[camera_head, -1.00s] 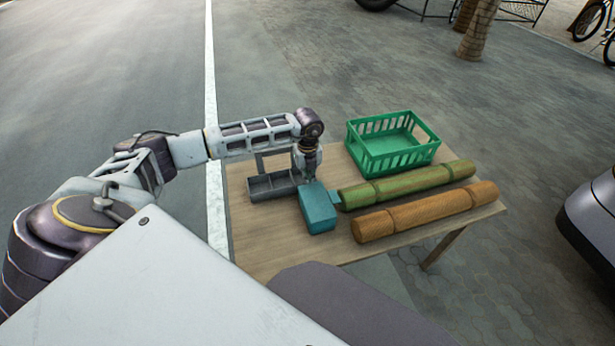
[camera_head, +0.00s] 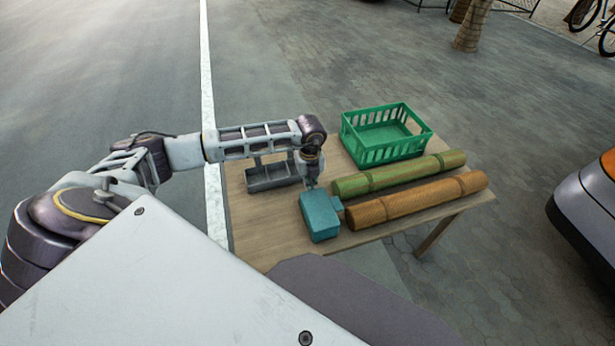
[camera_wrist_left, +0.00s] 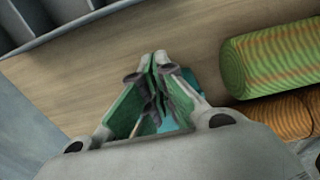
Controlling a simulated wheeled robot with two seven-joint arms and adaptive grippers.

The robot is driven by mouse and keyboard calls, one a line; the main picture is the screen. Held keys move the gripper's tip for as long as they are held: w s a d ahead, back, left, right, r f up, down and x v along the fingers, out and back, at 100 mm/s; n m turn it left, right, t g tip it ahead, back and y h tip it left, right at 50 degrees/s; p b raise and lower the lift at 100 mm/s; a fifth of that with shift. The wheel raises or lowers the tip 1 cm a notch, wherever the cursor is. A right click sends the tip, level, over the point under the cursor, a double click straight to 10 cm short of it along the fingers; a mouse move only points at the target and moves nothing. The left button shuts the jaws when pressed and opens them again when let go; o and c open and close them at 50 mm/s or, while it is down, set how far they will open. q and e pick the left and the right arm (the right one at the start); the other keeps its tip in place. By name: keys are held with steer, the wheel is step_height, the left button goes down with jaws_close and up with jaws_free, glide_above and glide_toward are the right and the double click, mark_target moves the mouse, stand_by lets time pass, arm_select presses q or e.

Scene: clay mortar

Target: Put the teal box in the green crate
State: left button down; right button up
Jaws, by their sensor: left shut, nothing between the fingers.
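The teal box (camera_head: 320,214) lies on the table near its front edge, with a small tab at its right side. In the left wrist view a teal part of the box (camera_wrist_left: 193,78) shows behind the fingers; the rest is hidden. The green crate (camera_head: 386,150) stands at the back right of the table, and it looks empty. My left gripper (camera_head: 311,184) is at the far end of the teal box. In the left wrist view its fingers (camera_wrist_left: 155,58) are closed together with nothing between them. My right gripper is not in view.
A grey divided tray (camera_head: 272,175) stands left of my gripper. Bare wooden table (camera_head: 260,228) shows left of the box.

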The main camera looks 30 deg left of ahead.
mark_target(319, 208)
arm_select(q)
steer(key=shift+s+d, duration=0.35)
steer(key=s+d+p, duration=0.1)
steer(key=s+d, duration=0.2)
steer(key=s+d+p, duration=0.1)
steer(key=s+d, duration=0.2)
steer(key=d, duration=0.1)
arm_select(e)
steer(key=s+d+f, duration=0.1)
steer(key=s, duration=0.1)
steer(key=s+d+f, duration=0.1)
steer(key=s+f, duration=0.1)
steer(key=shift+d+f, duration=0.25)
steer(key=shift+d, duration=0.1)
